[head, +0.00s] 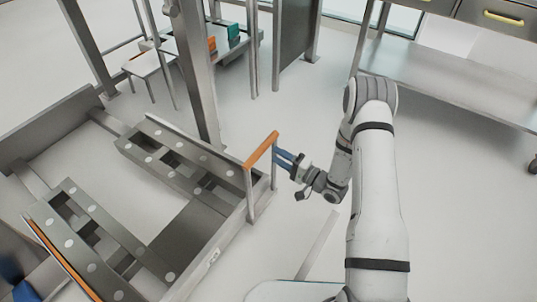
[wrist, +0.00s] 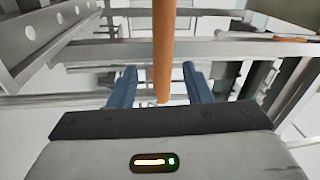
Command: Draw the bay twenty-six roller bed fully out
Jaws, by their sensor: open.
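The roller bed (head: 185,168) is a grey metal frame with rails of pale round rollers, low at the left of the head view. An upright handle with an orange bar (head: 261,149) on grey posts stands at its near right end. My gripper (head: 278,157) is at the right side of this bar, its blue fingers pointing toward it. In the wrist view the orange bar (wrist: 163,50) runs lengthwise between the two open blue fingers (wrist: 160,85). The fingers are apart from the bar, with gaps on both sides. The bay number is not readable.
A grey upright post (head: 195,75) rises behind the bed. A table (head: 215,45) with orange and teal boxes stands at the back. A steel bench (head: 450,80) with yellow-handled drawers is at the back right. The floor (head: 465,200) at right is clear.

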